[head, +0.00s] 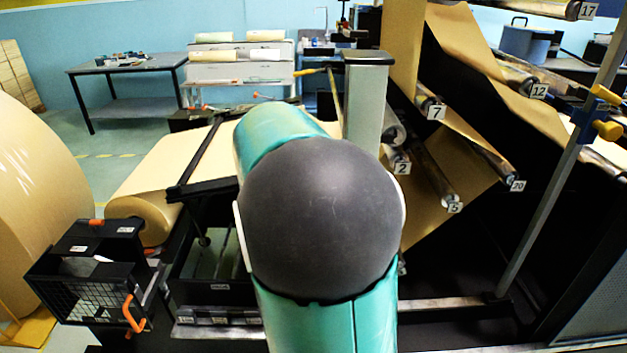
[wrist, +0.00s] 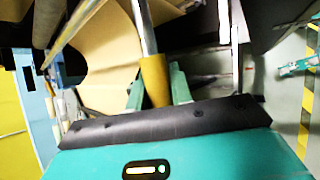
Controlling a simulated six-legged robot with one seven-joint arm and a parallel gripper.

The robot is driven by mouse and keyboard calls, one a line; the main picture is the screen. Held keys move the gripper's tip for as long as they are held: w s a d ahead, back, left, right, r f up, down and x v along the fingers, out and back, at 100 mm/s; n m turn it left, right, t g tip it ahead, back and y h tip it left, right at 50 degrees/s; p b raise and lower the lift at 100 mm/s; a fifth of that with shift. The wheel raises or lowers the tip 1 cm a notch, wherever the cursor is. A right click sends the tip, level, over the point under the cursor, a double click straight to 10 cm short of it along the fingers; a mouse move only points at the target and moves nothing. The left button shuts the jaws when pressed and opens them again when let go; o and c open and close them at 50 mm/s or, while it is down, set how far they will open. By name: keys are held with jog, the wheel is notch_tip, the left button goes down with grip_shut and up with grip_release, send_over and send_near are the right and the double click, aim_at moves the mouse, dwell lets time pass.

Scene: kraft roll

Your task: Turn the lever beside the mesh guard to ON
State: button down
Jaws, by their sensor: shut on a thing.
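In the wrist view my gripper (wrist: 157,93) is shut on the yellow grip (wrist: 154,75) of a lever, with a finger on each side of it. A grey metal rod (wrist: 142,22) runs up from the grip. The lever's pivot and any ON marking do not show. A grey mesh panel (head: 603,308), which looks like the mesh guard, stands at the lower right in the head view. In that view my own arm covers the middle, and the gripper and the held grip are hidden.
A black box with a mesh front (head: 92,300) and orange handle stands lower left, near a large kraft roll (head: 35,190). Numbered rollers and brown paper (head: 440,195) fill the right. Open floor shows behind, at left.

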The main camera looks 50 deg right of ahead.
jog(key=shift+w+a+r+m+t+y, duration=0.15)
jog(key=shift+r+t+y, duration=0.2)
jog(key=shift+r, duration=0.2)
jog(key=shift+w+a+r+m+t+y, duration=0.1)
jog(key=shift+r+m+t+y, duration=0.05)
jog(key=shift+r+t+y, duration=0.3)
jog(key=shift+d+r, duration=0.1)
jog(key=shift+r, duration=0.05)
jog(key=c, duration=1.3)
grip_release()
jog(key=shift+o, duration=0.2)
jog(key=shift+s, duration=0.1)
jog(key=v, duration=1.3)
jog(key=shift+a+r, duration=0.2)
jog(key=shift+a, duration=0.1)
